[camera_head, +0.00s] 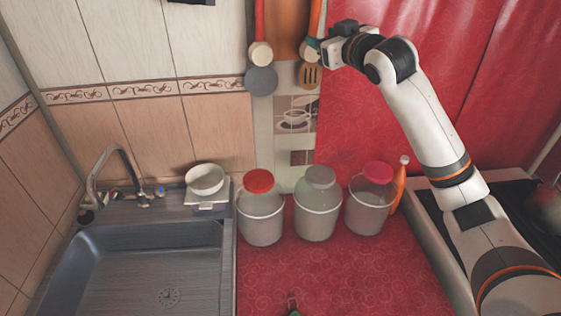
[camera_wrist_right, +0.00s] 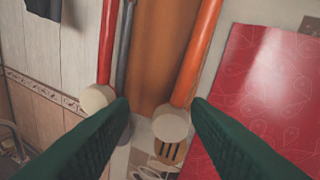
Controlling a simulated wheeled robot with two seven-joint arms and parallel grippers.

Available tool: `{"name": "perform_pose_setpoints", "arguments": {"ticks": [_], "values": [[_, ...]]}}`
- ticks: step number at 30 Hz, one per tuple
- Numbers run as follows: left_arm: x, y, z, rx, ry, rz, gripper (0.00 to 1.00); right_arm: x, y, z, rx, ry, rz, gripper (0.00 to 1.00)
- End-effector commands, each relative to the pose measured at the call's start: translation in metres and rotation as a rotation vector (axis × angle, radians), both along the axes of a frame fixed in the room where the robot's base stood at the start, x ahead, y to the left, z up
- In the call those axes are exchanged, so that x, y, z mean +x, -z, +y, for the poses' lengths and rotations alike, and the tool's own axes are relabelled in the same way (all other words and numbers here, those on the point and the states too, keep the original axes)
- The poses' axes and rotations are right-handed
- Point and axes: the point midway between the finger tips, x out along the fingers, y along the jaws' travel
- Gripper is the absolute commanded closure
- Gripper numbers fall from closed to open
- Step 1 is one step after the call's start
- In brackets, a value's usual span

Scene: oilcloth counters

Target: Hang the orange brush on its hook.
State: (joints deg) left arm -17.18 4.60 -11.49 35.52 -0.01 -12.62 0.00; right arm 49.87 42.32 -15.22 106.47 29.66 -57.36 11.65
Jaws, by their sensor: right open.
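The orange brush (camera_head: 316,16) is upright against the wall panel at the top of the head view, its white round end (camera_head: 309,48) down. In the right wrist view its orange handle (camera_wrist_right: 197,50) runs down to that white end (camera_wrist_right: 170,123). Its upper end and hook are out of view. My right gripper (camera_head: 313,43) is open at the brush's lower part. In the right wrist view the white end shows between the two dark green fingers, and I see no grip on it. A small dark green tip (camera_head: 293,306) at the bottom edge may be my left gripper.
A red-handled tool (camera_head: 260,20) and a grey one (camera_wrist_right: 124,45) hang to the left. A slotted spatula (camera_head: 310,75) hangs behind the brush. Three lidded jars (camera_head: 261,220) stand below on the red counter (camera_head: 330,275). A sink (camera_head: 140,265) is left; an orange bottle (camera_head: 399,185) stands right.

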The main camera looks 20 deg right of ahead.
Motion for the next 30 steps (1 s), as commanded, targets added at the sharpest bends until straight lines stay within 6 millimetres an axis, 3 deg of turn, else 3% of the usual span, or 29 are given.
{"name": "perform_pose_setpoints", "arguments": {"ticks": [12,30], "values": [[0.0,0.021,0.0,0.0,0.0,0.0,0.0,-0.012,0.068,0.051,-0.02,-0.068,0.18,0.56],[0.0,0.047,0.0,0.0,-0.001,0.0,0.0,-0.047,0.168,0.108,-0.05,-0.066,0.509,0.56]]}}
